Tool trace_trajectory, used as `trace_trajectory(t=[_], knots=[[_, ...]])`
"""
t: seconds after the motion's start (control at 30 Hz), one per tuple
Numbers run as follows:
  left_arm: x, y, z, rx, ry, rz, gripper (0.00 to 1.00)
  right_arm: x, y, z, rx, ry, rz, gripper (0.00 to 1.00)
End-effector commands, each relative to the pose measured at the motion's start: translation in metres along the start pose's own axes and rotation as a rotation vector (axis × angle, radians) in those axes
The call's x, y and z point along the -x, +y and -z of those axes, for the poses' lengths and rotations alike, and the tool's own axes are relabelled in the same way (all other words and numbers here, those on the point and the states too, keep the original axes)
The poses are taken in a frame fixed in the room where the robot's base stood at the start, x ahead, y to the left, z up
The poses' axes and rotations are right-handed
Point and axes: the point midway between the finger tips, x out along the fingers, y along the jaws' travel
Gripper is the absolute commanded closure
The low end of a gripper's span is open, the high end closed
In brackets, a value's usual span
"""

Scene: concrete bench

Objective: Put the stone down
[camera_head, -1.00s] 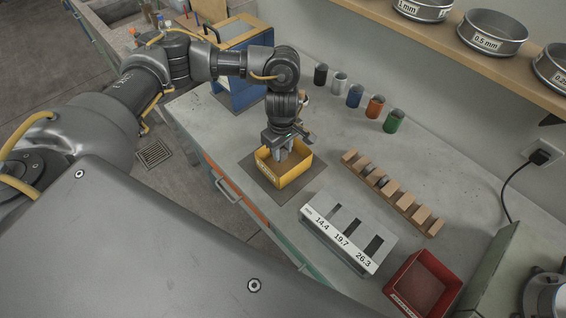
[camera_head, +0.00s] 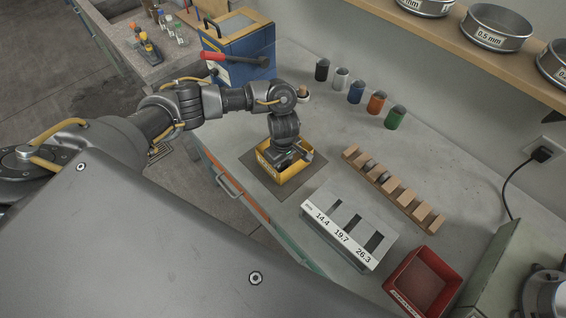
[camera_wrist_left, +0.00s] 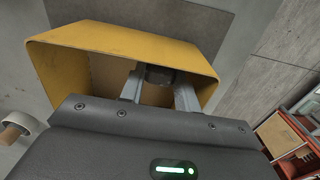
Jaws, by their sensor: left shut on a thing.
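My left gripper (camera_head: 287,161) points down into the yellow bin (camera_head: 268,164), its wrist tilted over the bin's rim. In the left wrist view, its two grey fingers (camera_wrist_left: 160,82) reach inside the yellow bin (camera_wrist_left: 120,40), shut on a dark stone (camera_wrist_left: 160,74). Only part of the stone shows between the fingers. In the head view the gripper hides the stone. I cannot tell whether the stone touches the bin's floor. My right gripper is not in view.
The bin stands on a dark mat (camera_head: 300,194). Nearby are a slotted gauge (camera_head: 381,225), a wooden rack (camera_head: 437,222) holding dark stones, and a red bin (camera_head: 400,292). A blue box (camera_head: 232,70) is at the back left.

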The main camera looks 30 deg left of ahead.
Motion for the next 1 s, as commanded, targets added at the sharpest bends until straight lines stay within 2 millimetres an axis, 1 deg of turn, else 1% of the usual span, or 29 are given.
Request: trace_trajectory(t=[0.2,0.37,0.4,0.47,0.77,0.87,1.0], knots=[[0.001,0.001,0.0,-0.001,0.0,-0.001,0.91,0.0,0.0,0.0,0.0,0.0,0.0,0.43],[-0.004,0.001,0.0,-0.002,0.0,-0.002,0.91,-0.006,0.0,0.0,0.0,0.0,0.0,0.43],[-0.004,0.001,0.0,-0.002,0.0,-0.002,0.67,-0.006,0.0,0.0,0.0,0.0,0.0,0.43],[-0.002,0.001,0.0,-0.002,0.0,-0.001,0.59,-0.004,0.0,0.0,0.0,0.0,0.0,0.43],[-0.001,0.001,0.0,-0.001,-0.001,-0.001,0.59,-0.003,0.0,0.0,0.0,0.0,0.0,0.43],[0.006,0.001,0.0,-0.001,0.0,-0.002,0.59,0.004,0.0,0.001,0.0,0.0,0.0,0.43],[0.029,0.002,0.001,-0.006,0.004,-0.006,0.59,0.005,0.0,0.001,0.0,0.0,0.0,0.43]])
